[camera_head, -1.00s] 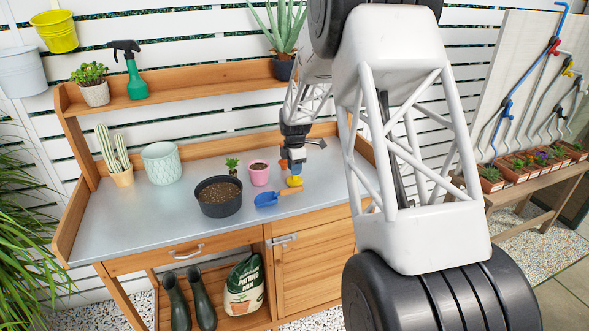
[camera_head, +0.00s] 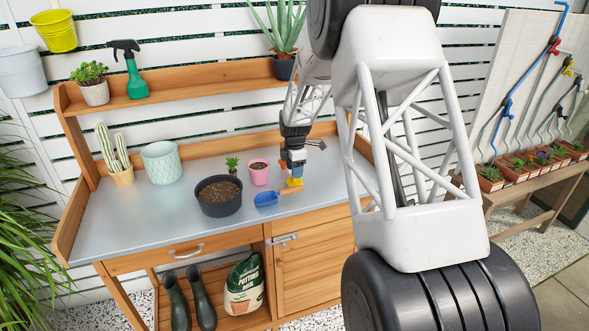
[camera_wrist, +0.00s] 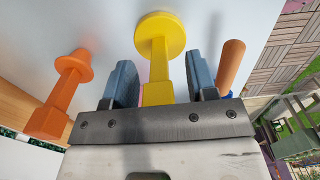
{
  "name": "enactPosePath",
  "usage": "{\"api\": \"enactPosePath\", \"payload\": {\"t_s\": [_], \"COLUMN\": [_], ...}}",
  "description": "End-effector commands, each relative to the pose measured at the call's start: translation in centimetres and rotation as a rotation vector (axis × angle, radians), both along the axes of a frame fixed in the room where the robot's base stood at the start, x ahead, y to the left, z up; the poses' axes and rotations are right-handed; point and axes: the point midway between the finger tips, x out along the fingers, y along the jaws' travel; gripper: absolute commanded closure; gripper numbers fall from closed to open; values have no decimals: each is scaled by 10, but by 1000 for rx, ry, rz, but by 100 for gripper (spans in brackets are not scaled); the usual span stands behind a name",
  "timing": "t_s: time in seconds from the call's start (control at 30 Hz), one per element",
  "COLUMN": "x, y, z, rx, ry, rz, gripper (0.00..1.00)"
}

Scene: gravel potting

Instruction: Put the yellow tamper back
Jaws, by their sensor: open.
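The yellow tamper (camera_head: 295,182) stands on the grey worktop, just behind the blue trowel. My gripper (camera_head: 293,174) points down over it. In the wrist view, the yellow tamper (camera_wrist: 158,60) has its round disc away from me and its stem between the two blue-grey fingers of my gripper (camera_wrist: 162,82). The fingers are apart, with a gap on both sides of the stem. An orange tamper (camera_wrist: 67,88) is outside the left finger; in the head view it is mostly hidden by my gripper.
The blue trowel (camera_head: 266,199) lies close in front; its wooden handle (camera_wrist: 231,65) is beside the right finger. A pink pot (camera_head: 259,175), a small plant (camera_head: 232,165) and a black pot of soil (camera_head: 218,208) stand to the left.

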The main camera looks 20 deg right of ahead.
Motion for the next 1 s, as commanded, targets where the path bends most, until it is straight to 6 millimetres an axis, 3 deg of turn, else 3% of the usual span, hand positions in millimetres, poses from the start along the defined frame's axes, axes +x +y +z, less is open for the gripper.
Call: {"api": "enactPosePath", "payload": {"t_s": [0.37,0.8,1.0], "x": [0,0,0], "y": [0,0,0], "z": [25,93,114], "rx": [0,0,0], "ry": [-2,-2,-1], "rz": [0,0,0], "gripper": [48,48,48]}}
